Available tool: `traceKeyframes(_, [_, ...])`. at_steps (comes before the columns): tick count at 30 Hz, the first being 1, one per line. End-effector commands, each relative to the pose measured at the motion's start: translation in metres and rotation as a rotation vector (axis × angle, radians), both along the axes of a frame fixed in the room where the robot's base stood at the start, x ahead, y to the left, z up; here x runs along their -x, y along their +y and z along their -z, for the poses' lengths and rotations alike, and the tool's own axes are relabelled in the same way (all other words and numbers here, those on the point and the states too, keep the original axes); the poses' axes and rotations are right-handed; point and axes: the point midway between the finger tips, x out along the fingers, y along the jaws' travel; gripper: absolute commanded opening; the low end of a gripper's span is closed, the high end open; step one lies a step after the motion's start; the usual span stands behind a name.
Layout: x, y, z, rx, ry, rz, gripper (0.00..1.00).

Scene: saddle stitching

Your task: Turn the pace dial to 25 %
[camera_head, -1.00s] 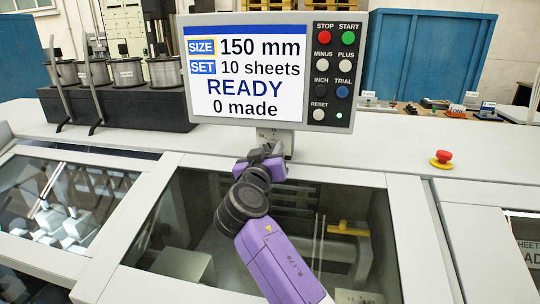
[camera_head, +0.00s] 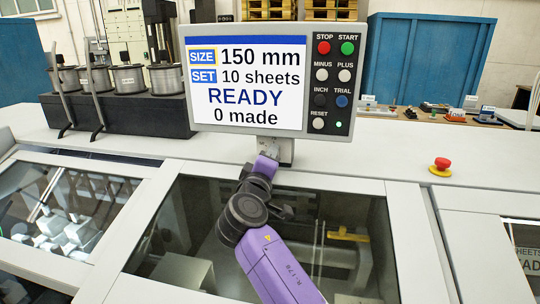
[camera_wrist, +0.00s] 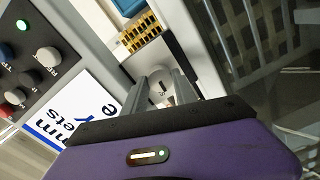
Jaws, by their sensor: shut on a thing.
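The pace dial (camera_wrist: 157,90) shows in the wrist view as a pale round knob with a small dark mark, between my gripper's two grey fingers. My gripper (camera_wrist: 162,80) is shut on it. Its reading cannot be made out. In the head view, my purple gripper (camera_head: 266,166) is just below the display panel, at its post (camera_head: 283,150); the dial itself is hidden there. The display screen (camera_head: 248,83) reads SIZE 150 mm, SET 10 sheets, READY, 0 made.
Buttons, including the red STOP button (camera_head: 323,47), line the panel's right side. A red emergency button (camera_head: 441,164) stands on the machine top to the right. Wire spools (camera_head: 129,79) stand at the left. Glass covers (camera_head: 200,220) lie below my arm.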

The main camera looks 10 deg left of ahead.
Motion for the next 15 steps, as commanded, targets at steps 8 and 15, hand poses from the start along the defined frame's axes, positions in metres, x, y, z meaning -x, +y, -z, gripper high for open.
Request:
traceKeyframes(8, [0.0004, 0.0008, -0.0007, 0.259, 0.011, -0.002, 0.00])
traceKeyframes(15, [0.0003, 0.0008, -0.0006, 0.447, 0.017, -0.002, 0.00])
